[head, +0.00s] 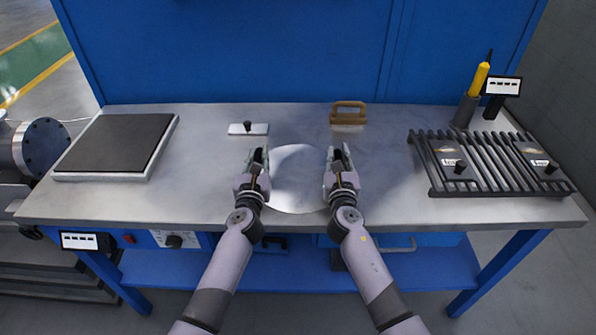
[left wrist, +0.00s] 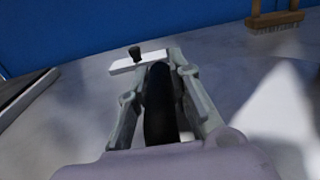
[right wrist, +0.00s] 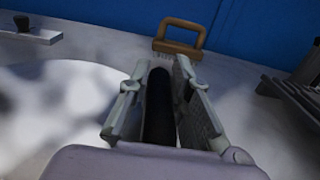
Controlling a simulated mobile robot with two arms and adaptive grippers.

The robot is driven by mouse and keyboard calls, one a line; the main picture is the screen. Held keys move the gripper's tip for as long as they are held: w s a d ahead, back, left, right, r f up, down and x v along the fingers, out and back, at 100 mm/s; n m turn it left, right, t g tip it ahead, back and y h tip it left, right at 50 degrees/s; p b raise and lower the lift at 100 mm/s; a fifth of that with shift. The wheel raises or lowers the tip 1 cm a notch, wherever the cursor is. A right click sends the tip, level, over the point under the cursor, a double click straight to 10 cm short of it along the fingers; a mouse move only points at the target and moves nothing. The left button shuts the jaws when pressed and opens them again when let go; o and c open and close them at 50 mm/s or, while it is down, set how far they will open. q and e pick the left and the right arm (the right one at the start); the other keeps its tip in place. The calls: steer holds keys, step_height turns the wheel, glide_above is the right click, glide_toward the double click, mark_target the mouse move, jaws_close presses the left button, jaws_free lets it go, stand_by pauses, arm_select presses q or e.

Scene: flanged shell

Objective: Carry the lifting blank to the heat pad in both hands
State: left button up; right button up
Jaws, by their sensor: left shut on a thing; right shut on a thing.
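The lifting blank (head: 297,180) is a round, shiny, pale metal disc at the front middle of the bench, between my two grippers. My left gripper (head: 257,162) is shut at its left side, and my right gripper (head: 339,159) is shut at its right side. A dark bar shows between the fingers in both wrist views; the exact contact with the disc is hidden. The blank shows bright at the right of the left wrist view (left wrist: 282,120). I cannot tell whether it is clear of the bench. The heat pad (head: 112,146) is a flat black square with a pale rim, at the bench's left end.
A white plate with a black knob (head: 249,129) and a wooden-handled brush (head: 348,113) lie behind the grippers. A slatted black rack (head: 490,180) fills the right end, with a yellow tool (head: 479,79) behind it. Bare bench (head: 205,165) lies between pad and blank.

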arm_select(q)
jaws_close()
arm_select(e)
jaws_close()
arm_select(q)
steer(key=shift+w+r, duration=0.1)
steer(key=shift+r, duration=0.25)
arm_select(e)
steer(key=shift+w+r, duration=0.1)
steer(key=shift+r, duration=0.25)
arm_select(q)
steer(key=shift+w, duration=0.1)
arm_select(e)
steer(key=shift+w, duration=0.1)
